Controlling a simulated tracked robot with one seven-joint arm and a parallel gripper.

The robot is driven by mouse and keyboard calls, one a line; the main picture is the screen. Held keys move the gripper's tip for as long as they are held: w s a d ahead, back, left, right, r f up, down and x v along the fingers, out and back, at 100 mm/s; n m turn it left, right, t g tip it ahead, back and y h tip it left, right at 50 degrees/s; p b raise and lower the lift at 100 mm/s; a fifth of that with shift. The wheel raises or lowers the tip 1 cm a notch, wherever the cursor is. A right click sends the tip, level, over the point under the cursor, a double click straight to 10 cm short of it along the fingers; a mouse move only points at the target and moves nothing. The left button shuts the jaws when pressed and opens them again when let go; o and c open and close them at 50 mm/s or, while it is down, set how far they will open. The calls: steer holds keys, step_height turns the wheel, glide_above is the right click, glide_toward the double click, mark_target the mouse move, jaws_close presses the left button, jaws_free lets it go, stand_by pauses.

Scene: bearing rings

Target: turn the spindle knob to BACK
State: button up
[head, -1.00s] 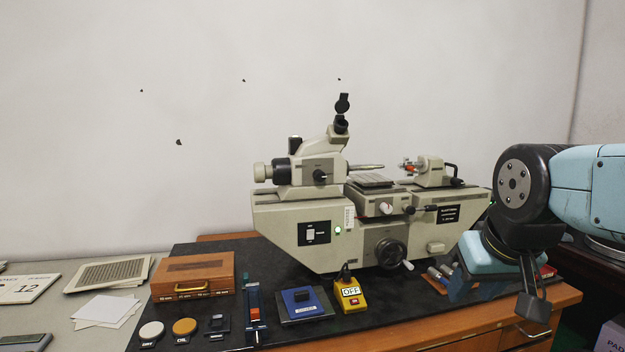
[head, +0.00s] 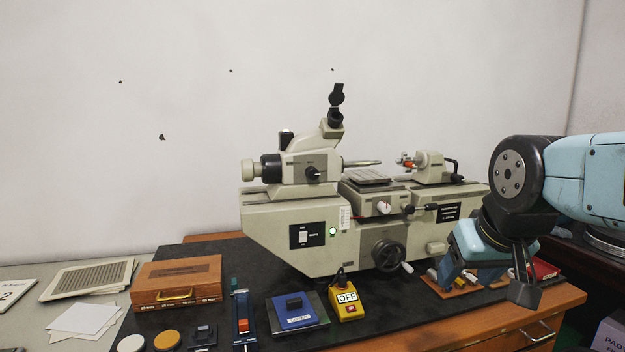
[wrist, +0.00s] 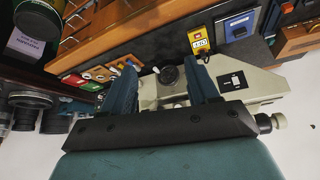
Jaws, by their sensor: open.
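The grey-beige measuring machine (head: 290,227) stands on the black mat. A black knob (head: 313,172) sits on its left headstock, and a white knob with a red mark (head: 383,207) sits below the small table. I cannot tell which is the spindle knob, nor read the lettering. My gripper (head: 462,265) is at the right front of the machine, apart from both knobs. In the wrist view its two teal fingers are spread with nothing between them (wrist: 165,72); the machine's handwheel shows beyond the gap. The knobs are not clear in that view.
A yellow box marked OFF (head: 347,299), a blue block (head: 294,309), and a wooden case (head: 177,281) stand in front and left. The handwheel (head: 389,255) projects from the machine's front. A tray of small parts (head: 470,284) lies under my gripper. Space above the machine is clear.

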steer(key=shift+o, duration=0.2)
steer(key=w+a+t+y, duration=0.1)
steer(key=w+a+t, duration=0.2)
steer(key=w, duration=1)
steer(key=shift+a+r+n, duration=0.25)
steer(key=shift+a+n, duration=0.05)
steer(key=shift+a, duration=0.35)
steer(key=m+t+y, duration=0.1)
steer(key=t+y, duration=0.1)
steer(key=t, duration=1.1)
glide_toward(313, 177)
steer(key=x, duration=0.9)
steer(key=shift+w+r, duration=0.1)
steer(key=shift+w, duration=0.15)
